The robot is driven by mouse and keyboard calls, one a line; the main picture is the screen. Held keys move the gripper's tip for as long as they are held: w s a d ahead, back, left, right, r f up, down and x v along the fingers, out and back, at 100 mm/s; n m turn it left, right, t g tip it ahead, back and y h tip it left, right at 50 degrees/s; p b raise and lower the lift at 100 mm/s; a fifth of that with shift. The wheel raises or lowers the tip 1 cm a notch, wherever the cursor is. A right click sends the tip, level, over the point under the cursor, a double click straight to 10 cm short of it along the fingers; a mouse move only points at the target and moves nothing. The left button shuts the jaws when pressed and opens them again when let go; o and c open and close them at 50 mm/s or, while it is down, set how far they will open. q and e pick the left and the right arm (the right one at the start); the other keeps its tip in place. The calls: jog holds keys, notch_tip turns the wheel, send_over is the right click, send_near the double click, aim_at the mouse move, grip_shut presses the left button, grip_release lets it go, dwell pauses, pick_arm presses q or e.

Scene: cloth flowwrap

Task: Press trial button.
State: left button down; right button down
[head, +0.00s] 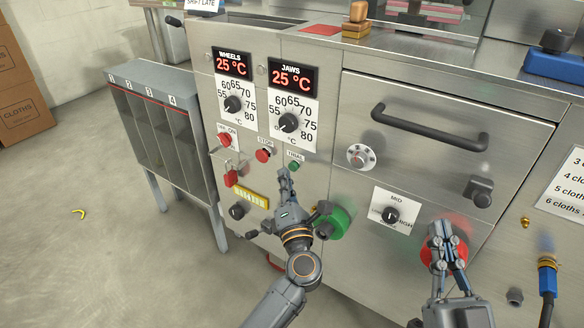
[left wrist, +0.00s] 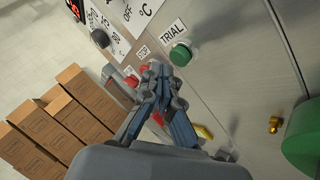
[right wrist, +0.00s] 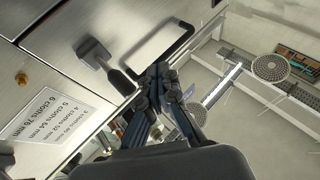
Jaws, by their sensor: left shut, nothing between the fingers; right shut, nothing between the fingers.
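The green trial button (head: 294,166) sits on the machine's front panel under its TRIAL label, right of the red stop button (head: 263,155). It also shows in the left wrist view (left wrist: 180,54), just beyond and above the fingertips. My left gripper (head: 284,174) is shut and empty, its tips just below and left of the trial button in the head view; a small gap shows in the left wrist view. My right gripper (head: 443,232) is shut and empty in front of the lower right of the machine, over a red round part (head: 432,254).
Above are two dials with displays reading 25 °C (head: 292,77). A green round knob (head: 336,223) is close to the right of my left wrist. A drawer handle (head: 430,128) sticks out at right. A grey rack (head: 160,125) stands left; the floor before it is mostly clear.

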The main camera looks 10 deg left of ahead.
pick_arm(q)
jog(key=shift+w, duration=0.1)
dwell(0.4)
jog(key=shift+w+d, duration=0.15)
jog(key=shift+w, duration=0.15)
pick_arm(e)
jog(key=shift+r, duration=0.1)
pick_arm(q)
jog(key=shift+w+d, duration=0.2)
jog(key=shift+w, duration=0.3)
pick_arm(e)
jog(key=shift+s+r+t, duration=0.4)
jog(key=shift+r+t, duration=0.2)
dwell(0.3)
pick_arm(q)
jog(key=shift+s+a+p, duration=0.3)
jog(key=shift+s+p, duration=0.05)
jog(key=shift+s, duration=0.55)
pick_arm(e)
jog(key=shift+w+d+f+g+h, duration=0.15)
jog(key=shift+w+f+g, duration=0.25)
jog(key=shift+f, duration=0.3)
jog(key=shift+w+a+f+g+h, duration=0.1)
jog(key=shift+w+f+g, duration=0.15)
jog(key=shift+f+g, duration=0.4)
jog(key=shift+w+d+f+g+h, duration=0.15)
jog(key=shift+w+f+g, duration=0.2)
jog(key=shift+f, duration=0.4)
jog(key=shift+a, duration=0.1)
